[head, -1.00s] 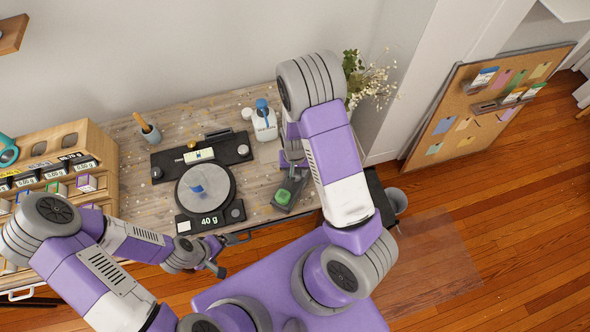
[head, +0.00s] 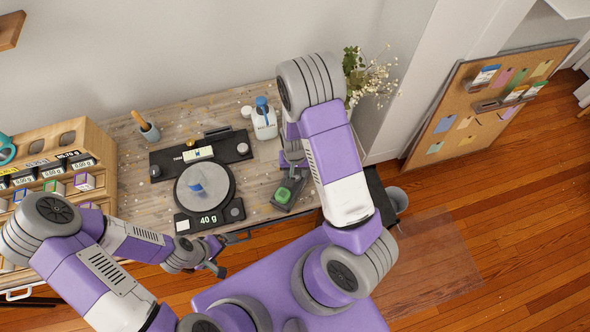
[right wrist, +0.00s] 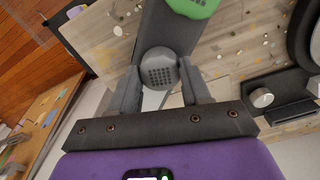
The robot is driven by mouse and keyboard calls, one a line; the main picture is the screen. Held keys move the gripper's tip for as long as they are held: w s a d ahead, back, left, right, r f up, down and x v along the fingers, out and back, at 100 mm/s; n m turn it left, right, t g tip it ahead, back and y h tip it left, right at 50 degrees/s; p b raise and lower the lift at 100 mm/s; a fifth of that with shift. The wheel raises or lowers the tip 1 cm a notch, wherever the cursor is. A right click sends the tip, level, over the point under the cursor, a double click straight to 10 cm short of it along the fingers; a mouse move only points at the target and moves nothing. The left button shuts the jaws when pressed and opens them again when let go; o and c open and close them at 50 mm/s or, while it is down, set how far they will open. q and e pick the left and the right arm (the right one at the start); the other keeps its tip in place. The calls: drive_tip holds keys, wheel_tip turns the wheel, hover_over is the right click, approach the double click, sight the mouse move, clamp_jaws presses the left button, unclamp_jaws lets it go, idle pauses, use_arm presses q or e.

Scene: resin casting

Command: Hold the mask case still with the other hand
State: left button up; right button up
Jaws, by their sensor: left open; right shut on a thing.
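A dark grey case (head: 296,187) with a green piece (head: 283,195) on it lies near the front right of the workbench; I take it for the mask case. My right gripper (head: 293,158) is just behind it, partly covered by my arm. In the right wrist view, its fingers (right wrist: 160,80) are shut on a grey round perforated part (right wrist: 158,68) at the end of the case (right wrist: 168,30). I cannot tell if that part belongs to the case. My left gripper (head: 226,254) is open and empty, off the bench's front edge, left of the case and apart from it.
A white bottle (head: 264,124) with a blue top stands behind. A wooden rack (head: 92,140) is at the left. Some bench between scale and case is free.

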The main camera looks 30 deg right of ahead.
sight(295, 173)
drive_tip(key=o, duration=1)
drive_tip(key=shift+o, duration=0.2)
drive_tip(key=shift+r, duration=0.1)
wheel_tip(295, 173, up, 7)
drive_tip(key=shift+r+p, duration=0.2)
drive_tip(key=shift+p, duration=0.55)
